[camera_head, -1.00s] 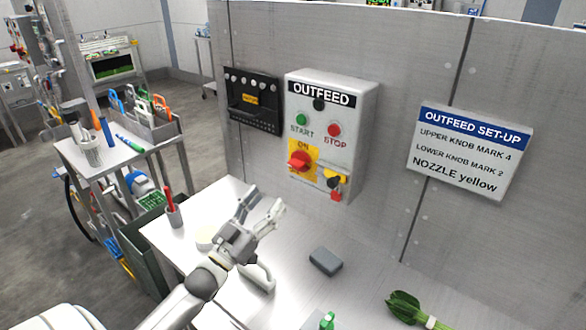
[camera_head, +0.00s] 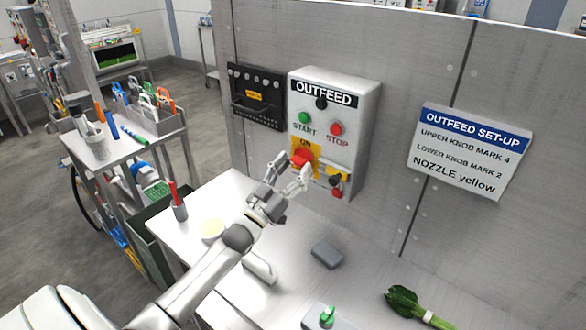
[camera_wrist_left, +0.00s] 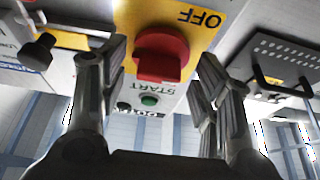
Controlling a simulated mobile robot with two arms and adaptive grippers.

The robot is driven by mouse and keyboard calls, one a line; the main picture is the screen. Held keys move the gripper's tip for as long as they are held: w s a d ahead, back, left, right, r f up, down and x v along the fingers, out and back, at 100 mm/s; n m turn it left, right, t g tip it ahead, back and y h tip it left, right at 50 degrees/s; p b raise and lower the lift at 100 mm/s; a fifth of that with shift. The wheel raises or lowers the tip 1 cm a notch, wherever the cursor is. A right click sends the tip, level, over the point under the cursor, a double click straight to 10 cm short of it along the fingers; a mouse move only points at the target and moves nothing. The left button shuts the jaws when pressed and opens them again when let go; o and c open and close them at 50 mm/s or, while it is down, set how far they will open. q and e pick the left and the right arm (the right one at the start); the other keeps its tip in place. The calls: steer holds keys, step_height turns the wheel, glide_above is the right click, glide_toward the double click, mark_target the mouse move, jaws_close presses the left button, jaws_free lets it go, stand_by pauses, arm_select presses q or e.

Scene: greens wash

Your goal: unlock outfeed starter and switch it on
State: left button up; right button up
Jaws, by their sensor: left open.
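The outfeed starter (camera_head: 361,110) is a grey box on the metal wall, with a green START button (camera_head: 305,118), a red STOP button (camera_head: 336,129) and a red rotary switch (camera_head: 302,157) on a yellow plate. My left gripper (camera_head: 293,166) is open in front of the switch. In the left wrist view the red switch (camera_wrist_left: 162,54) sits between the spread fingers, with the OFF mark beside it; contact cannot be told. A black knob-like part (camera_head: 335,180) with a red piece (camera_head: 337,192) below it is at the box's lower right. My right gripper is out of view.
A black rack (camera_head: 257,98) hangs left of the starter and a set-up sign (camera_head: 468,150) right of it. On the bench are a grey block (camera_head: 327,255), leafy greens (camera_head: 405,302), a green-topped item (camera_head: 327,317) and a red-handled cup (camera_head: 179,208).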

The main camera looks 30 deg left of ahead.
arm_select(q)
steer(key=c, duration=1)
steer(key=shift+c, duration=0.2)
